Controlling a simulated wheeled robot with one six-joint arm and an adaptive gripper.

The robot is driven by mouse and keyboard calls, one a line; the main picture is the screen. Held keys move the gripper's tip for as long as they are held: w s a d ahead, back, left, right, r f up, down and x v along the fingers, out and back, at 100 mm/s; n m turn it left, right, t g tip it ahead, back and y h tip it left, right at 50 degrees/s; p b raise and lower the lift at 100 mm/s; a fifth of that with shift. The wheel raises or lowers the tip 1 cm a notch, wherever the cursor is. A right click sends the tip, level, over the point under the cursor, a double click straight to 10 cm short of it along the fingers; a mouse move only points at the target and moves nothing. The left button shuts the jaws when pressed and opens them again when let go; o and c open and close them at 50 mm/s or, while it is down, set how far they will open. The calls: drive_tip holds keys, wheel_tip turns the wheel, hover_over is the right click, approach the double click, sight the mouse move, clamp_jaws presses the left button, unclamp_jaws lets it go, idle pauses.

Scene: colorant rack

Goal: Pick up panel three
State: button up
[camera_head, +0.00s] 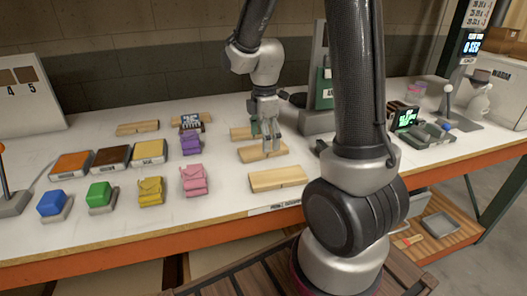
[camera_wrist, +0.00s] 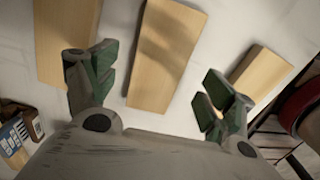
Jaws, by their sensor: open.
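Three plain light-wood panels lie in a row from back to front near the middle of the bench: a back panel (camera_head: 241,134), a middle panel (camera_head: 262,152) and a front panel (camera_head: 278,179). I cannot read which is panel three. My gripper (camera_head: 265,137) points down above the middle panel, open and empty. In the wrist view, the middle panel (camera_wrist: 167,55) lies between the green-padded fingers of my gripper (camera_wrist: 158,85). The back panel (camera_wrist: 66,40) is on the left, partly behind a finger, and the front panel (camera_wrist: 258,73) on the right.
Another plain panel (camera_head: 138,128) and a printed block (camera_head: 190,118) lie behind left. A grey-green stand (camera_head: 319,110) rises right of my gripper. A label marks the bench's front edge.

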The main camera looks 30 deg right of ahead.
drive_tip(key=shift+f, duration=1.5)
drive_tip(key=c, duration=1.1)
drive_tip(key=shift+c, duration=0.2)
